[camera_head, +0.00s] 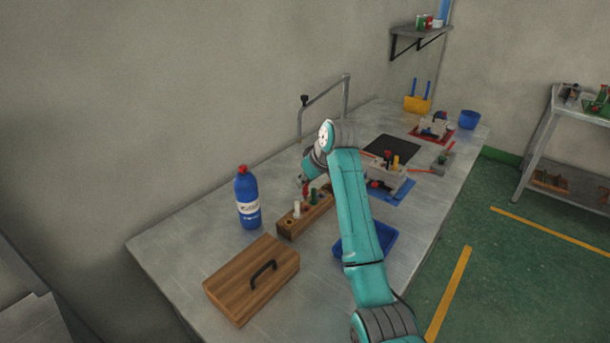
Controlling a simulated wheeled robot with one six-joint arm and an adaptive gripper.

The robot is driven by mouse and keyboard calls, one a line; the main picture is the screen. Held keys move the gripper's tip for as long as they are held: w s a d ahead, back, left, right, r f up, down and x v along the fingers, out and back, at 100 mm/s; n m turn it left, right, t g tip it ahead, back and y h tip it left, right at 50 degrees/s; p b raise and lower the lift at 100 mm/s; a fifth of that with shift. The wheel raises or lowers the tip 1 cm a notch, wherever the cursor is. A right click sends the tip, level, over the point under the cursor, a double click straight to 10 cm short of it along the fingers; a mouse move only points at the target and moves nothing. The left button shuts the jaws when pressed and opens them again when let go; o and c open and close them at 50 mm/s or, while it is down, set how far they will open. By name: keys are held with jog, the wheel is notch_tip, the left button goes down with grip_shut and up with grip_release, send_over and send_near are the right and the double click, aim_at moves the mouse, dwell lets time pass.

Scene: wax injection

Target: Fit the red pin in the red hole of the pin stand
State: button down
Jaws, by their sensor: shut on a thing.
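The wooden pin stand (291,232) lies on the grey table, left of my arm. A white pin (297,209) and a green pin (314,197) stand upright in it. My gripper (306,184) is small and partly hidden by my arm's wrist, above the far side of the stand. It is shut on the red pin (305,189), of which only a little shows. I cannot tell whether the red pin touches the stand. The red hole is not clearly visible.
A blue bottle (247,200) stands left of the stand, and a wooden lid with a black handle (251,279) lies in front. A blue tray (385,236) sits behind my arm at the right. A metal pipe frame (347,98) rises at the table's back edge.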

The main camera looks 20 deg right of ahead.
aim_at(307, 194)
jog(key=shift+f, duration=1.45)
jog(key=shift+f, duration=1.5)
jog(key=c, duration=1.1)
grip_release()
jog(key=shift+r, duration=0.15)
jog(key=v, duration=1.2)
